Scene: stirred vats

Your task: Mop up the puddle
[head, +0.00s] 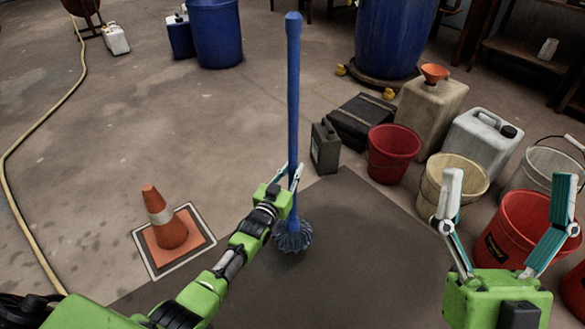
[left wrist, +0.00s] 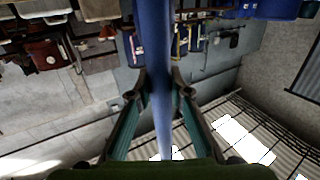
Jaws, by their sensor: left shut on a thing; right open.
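The mop has a long blue handle (head: 293,90) and a grey-blue stringy head (head: 293,238). It stands nearly upright. My left gripper (head: 289,176) is shut on the lower handle, a little above the mop head. In the left wrist view the handle (left wrist: 152,40) runs between the fingers of the same gripper (left wrist: 158,88). The mop head is over a dark grey flat area (head: 350,255); I cannot tell whether it touches it. I cannot make out a distinct puddle. My right gripper (head: 508,182) is open and empty at the right, in front of the buckets.
An orange cone (head: 166,220) stands on a white-edged square at the left. Red (head: 392,152) and cream (head: 452,180) buckets, jerrycans (head: 430,108) and a dark case (head: 362,118) crowd the right. A yellow hose (head: 35,125) lies far left. The floor behind the cone is open.

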